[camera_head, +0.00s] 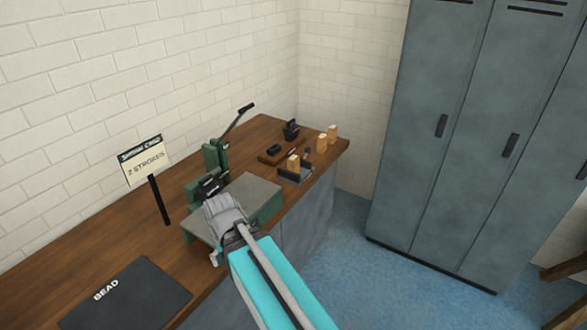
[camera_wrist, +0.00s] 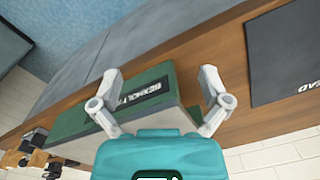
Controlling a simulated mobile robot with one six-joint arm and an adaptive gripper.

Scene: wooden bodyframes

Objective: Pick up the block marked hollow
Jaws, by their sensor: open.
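In the wrist view, small wooden blocks (camera_wrist: 27,146) show at the lower left edge, partly cut off. My gripper (camera_head: 224,208) is over the green press in the head view, well short of the blocks. Its fingers (camera_wrist: 160,74) are spread and empty in the wrist view.
The green press (camera_head: 263,191) with a raised lever stands on the wooden bench (camera_head: 105,232), close to my gripper. A sign (camera_head: 146,160) reads "2 strokes". A dark mat (camera_head: 130,297) marked BEAD lies front left. Grey lockers (camera_head: 470,130) stand right, beyond open blue floor.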

